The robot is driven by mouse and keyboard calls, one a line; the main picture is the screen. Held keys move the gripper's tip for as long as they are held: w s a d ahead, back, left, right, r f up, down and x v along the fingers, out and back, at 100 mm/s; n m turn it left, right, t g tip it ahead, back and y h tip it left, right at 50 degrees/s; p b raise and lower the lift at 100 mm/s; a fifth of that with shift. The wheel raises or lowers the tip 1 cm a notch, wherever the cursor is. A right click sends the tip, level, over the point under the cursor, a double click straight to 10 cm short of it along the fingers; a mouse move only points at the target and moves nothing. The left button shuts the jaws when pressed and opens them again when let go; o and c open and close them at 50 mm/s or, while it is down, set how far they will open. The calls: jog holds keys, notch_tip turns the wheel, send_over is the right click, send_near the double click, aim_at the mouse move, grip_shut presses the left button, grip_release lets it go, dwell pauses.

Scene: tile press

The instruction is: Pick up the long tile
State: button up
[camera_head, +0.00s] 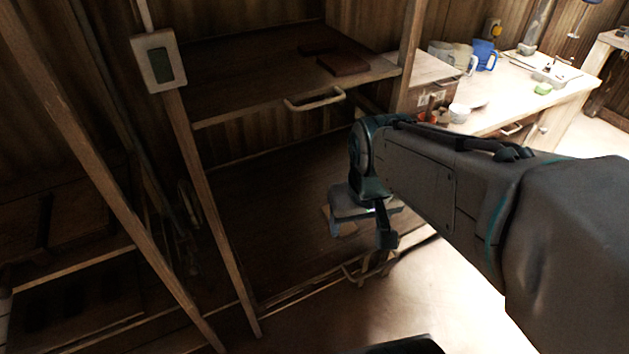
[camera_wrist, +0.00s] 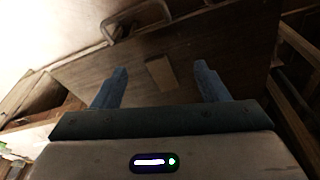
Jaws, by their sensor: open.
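A light brown, oblong tile (camera_wrist: 161,73) lies flat on the dark lower board (camera_wrist: 120,75) in the wrist view. I take it for the long tile. My gripper (camera_wrist: 160,66) is open and empty, its two blue fingers appearing on either side of the tile with clear gaps. The tile seems to lie beyond the fingertips, not touching them.
An upper shelf (camera_head: 235,85) with a handle (camera_head: 315,101) stands above and behind, bearing a dark reddish slab (camera_head: 343,64). A wooden post (camera_head: 205,170) rises left of the gripper. The lower board has a front handle (camera_head: 370,272). A cluttered white table (camera_head: 500,112) is right.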

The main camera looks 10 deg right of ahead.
jog(key=w+r+n+g+p, duration=0.25)
jog(key=w+p, duration=0.45)
jog(key=w, duration=0.5)
jog(key=shift+n, duration=0.35)
jog(key=f, duration=0.9)
jog(key=shift+s+a+f+p, duration=0.15)
jog(key=shift+s+a+p, duration=0.05)
jog(key=shift+p, duration=0.2)
jog(key=shift+d+f+p, duration=0.15)
jog(key=shift+f+p, duration=0.2)
jog(key=shift+f, duration=0.95)
jog(key=shift+d+f+p, duration=0.15)
jog(key=shift+f+p, duration=0.15)
jog(key=shift+f, duration=1)
jog(key=c, duration=1.1)
